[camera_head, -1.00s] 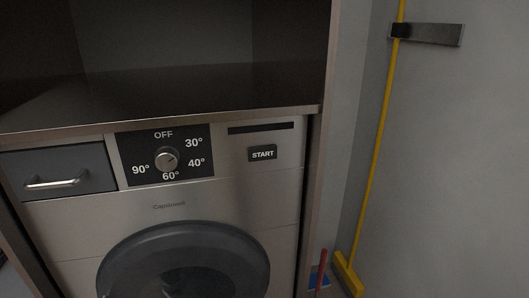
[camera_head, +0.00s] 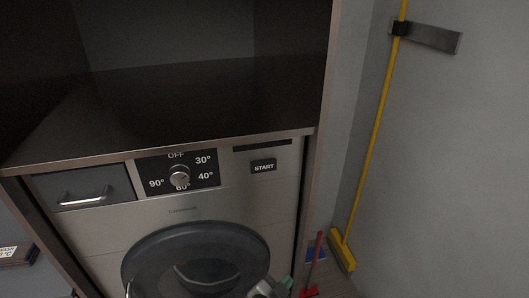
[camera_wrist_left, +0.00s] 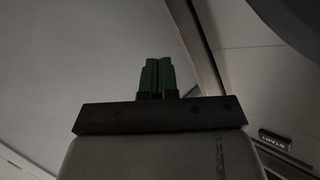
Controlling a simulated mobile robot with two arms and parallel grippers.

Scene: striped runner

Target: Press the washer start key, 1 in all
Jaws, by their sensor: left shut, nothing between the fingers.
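The washer (camera_head: 110,236) is a silver front-loader with a round dark door (camera_head: 142,262). Its start key (camera_head: 263,167) is a small black rectangle marked START at the upper right of the front. The key also shows at the right edge of the left wrist view (camera_wrist_left: 275,139). My left gripper (camera_head: 287,283) is at the bottom of the head view, below the key and in front of the washer, apart from the key. In the left wrist view its green fingers (camera_wrist_left: 157,77) are together with nothing between them. My right gripper is not in view.
A temperature dial (camera_head: 179,175) and a drawer with a bar handle (camera_head: 85,195) are left of the key. A dark countertop (camera_head: 190,105) overhangs the front. A yellow broom (camera_head: 373,135) and a red-handled dustpan (camera_head: 316,255) stand at the right wall.

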